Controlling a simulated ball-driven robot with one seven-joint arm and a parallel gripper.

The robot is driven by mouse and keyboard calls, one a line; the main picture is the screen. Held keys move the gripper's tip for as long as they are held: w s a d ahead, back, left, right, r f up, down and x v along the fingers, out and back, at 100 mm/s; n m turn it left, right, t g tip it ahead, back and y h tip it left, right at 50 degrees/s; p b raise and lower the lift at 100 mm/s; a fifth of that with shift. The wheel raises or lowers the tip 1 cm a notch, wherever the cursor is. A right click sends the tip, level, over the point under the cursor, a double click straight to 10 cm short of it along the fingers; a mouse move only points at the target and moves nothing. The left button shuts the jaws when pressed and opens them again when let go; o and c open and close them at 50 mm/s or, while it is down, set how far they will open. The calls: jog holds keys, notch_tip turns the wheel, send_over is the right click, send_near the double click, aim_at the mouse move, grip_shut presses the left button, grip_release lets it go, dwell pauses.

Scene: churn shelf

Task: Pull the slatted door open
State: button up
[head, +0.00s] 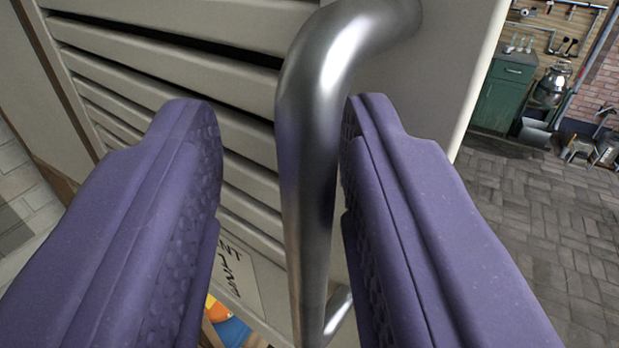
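The slatted door (190,80) fills the left and middle of the head view, cream-coloured with dark gaps between its slats. A thick shiny metal bar handle (308,160) stands out from it and bends back to the door at the top right. My gripper (280,130) has two purple padded fingers, one on each side of the handle. The right finger is very close to the bar; whether it touches I cannot tell. A clear gap shows between the left finger and the bar. The fingers are apart. The handle's lower end is partly hidden.
A label with black lettering (238,272) is on the lower door. Colourful things (228,322) show below it. Open paved floor (540,220) lies to the right. A green cabinet (504,92) and a metal churn (552,85) stand far back by a brick wall.

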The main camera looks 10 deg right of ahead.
jog(key=shift+s+d, duration=0.15)
jog(key=shift+d, duration=0.05)
jog(key=shift+a, duration=0.1)
jog(key=s+a, duration=0.1)
jog(key=s, duration=0.6)
jog(key=shift+s, duration=0.35)
